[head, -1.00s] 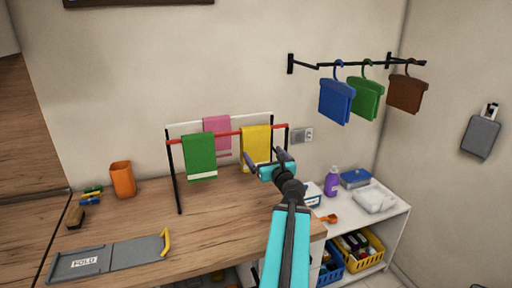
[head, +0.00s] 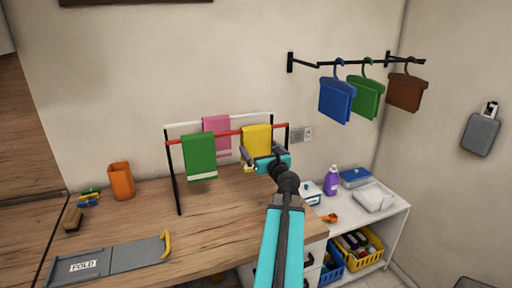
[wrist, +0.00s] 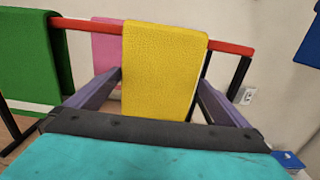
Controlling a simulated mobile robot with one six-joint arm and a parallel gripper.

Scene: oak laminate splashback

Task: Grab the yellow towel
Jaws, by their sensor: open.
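The yellow towel (head: 256,140) hangs over the red front bar of a rack on the wooden counter. It also shows in the wrist view (wrist: 163,70), between the fingers. My gripper (head: 259,153) is open at the towel's lower part. In the wrist view its two purple-grey fingers (wrist: 160,90) stand on either side of the towel, with a gap on each side. The towel's lower end is hidden behind the gripper body in the wrist view.
A green towel (head: 199,157) hangs left on the same red bar (head: 228,134). A pink towel (head: 216,125) hangs on the white rear bar. An orange cup (head: 122,180) and a grey folding board (head: 110,262) are on the counter. White shelving (head: 392,222) stands at right.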

